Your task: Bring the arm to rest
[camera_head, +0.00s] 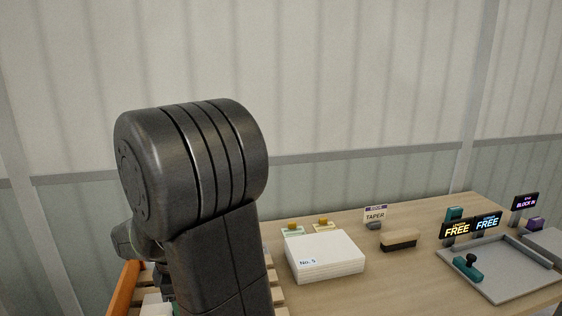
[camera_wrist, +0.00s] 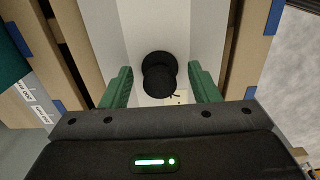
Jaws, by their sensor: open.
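My gripper (camera_wrist: 160,84) shows in the wrist view with its two green fingers spread apart. A black round knob (camera_wrist: 158,66) stands between the fingers, with space visible on both sides, so nothing is gripped. The knob is over a pale surface (camera_wrist: 202,22); whether it is fixed to that surface I cannot tell. In the head view my arm rises large and dark at left of centre, bent at the top. My gripper cannot be made out there.
The wooden table (camera_head: 390,290) carries a white block marked No. 5 (camera_head: 325,257), a brush (camera_head: 399,240), a TAPER sign (camera_head: 375,214) and a grey tray (camera_head: 510,283) with a teal stamp (camera_head: 467,268). In the wrist view, brown edges with blue patches (camera_wrist: 273,15) flank the gripper.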

